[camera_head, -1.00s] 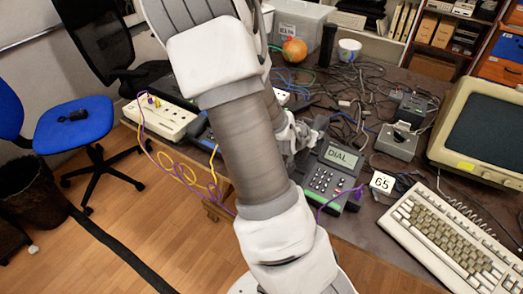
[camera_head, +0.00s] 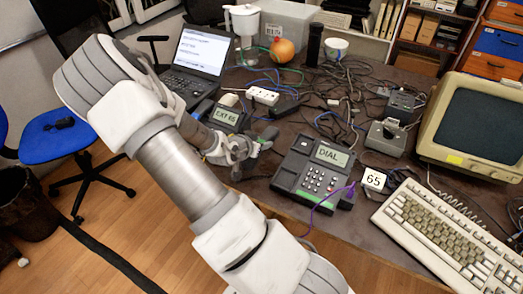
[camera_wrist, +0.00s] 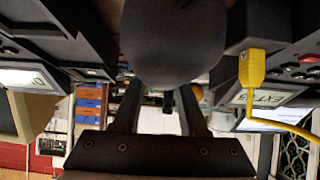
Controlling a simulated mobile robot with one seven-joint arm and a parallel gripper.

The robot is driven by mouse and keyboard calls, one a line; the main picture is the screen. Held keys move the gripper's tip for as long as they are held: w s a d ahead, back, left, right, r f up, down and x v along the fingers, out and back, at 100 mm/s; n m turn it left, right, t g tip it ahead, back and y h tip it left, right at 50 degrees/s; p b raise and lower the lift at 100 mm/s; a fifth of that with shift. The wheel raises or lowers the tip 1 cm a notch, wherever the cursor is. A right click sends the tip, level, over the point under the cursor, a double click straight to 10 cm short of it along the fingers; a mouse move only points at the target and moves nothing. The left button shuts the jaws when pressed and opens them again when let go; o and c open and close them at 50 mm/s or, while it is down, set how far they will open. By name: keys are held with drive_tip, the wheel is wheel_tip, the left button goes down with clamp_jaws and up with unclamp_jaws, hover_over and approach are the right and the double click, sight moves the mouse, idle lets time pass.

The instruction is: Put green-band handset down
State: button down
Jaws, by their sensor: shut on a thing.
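My gripper (camera_head: 243,150) is shut on a dark handset, between the two desk phones in the head view. The handset (camera_wrist: 172,40) fills the top middle of the wrist view as a dark rounded shape between the fingers. In the head view the handset (camera_head: 266,136) is partly hidden by my gripper; a greenish patch shows near it. The dark desk phone with a "DIAL" screen (camera_head: 314,172) has a green strip along its front edge and stands right of my gripper. A second phone with an "EXT 65" screen (camera_head: 226,116) stands to the left, partly behind my arm.
A laptop (camera_head: 196,62), white power strip (camera_head: 262,96) and tangled cables lie behind. A purple cable (camera_head: 335,196) crosses the DIAL phone's front. In the wrist view a yellow cable plug (camera_wrist: 252,68) is close by.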

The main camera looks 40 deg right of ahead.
sight(262, 159)
drive_tip(key=shift+f+b, duration=0.4)
drive_tip(key=shift+f, duration=1.4)
drive_tip(key=shift+f, duration=0.15)
drive_tip(key=shift+c, duration=2.2)
unclamp_jaws()
